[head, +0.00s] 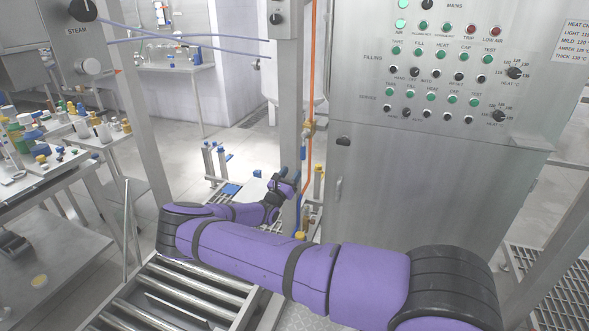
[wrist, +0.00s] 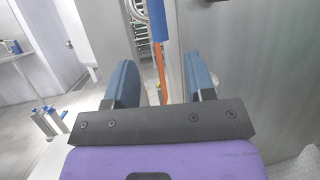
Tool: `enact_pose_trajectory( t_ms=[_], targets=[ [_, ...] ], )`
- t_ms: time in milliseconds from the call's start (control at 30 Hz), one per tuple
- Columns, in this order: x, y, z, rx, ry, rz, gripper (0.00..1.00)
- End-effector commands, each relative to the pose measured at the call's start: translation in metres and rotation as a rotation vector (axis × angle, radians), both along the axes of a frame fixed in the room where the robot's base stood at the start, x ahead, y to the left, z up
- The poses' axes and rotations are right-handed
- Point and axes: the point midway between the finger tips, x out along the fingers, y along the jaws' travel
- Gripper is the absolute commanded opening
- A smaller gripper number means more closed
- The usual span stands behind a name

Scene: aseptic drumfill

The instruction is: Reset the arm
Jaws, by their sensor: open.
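My purple arm reaches across the lower middle of the head view, from the lower right to the left, then folds back so its end points right. My gripper (head: 286,182) is near the steel post and the orange hose. In the wrist view my gripper (wrist: 162,78) has its two blue-padded fingers apart, and I see nothing held between them. A blue-sleeved pipe (wrist: 158,20) and the orange hose (wrist: 161,66) show beyond the gap. I cannot tell how far they are from the fingertips.
A steel control cabinet (head: 400,190) with buttons and lamps stands right of the gripper. A steel post (head: 288,80) rises close behind it. A roller conveyor (head: 190,285) runs beneath the arm. A cluttered table (head: 85,140) stands left. Open floor (head: 185,150) shows behind.

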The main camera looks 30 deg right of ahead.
Motion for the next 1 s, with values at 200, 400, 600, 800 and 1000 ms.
enact_pose_trajectory(
  t_ms=[200, 400, 600, 800, 1000],
  targets=[
    [-0.001, 0.002, -0.001, 0.0, 0.0, 0.0, 0.5],
    [-0.001, 0.002, -0.001, 0.0, 0.0, 0.0, 0.5],
    [-0.001, 0.001, 0.001, 0.006, -0.005, -0.005, 0.5],
    [-0.015, -0.011, 0.024, 0.102, -0.084, -0.087, 0.5],
    [-0.044, -0.027, 0.058, 0.279, -0.223, -0.236, 0.5]
  ],
)
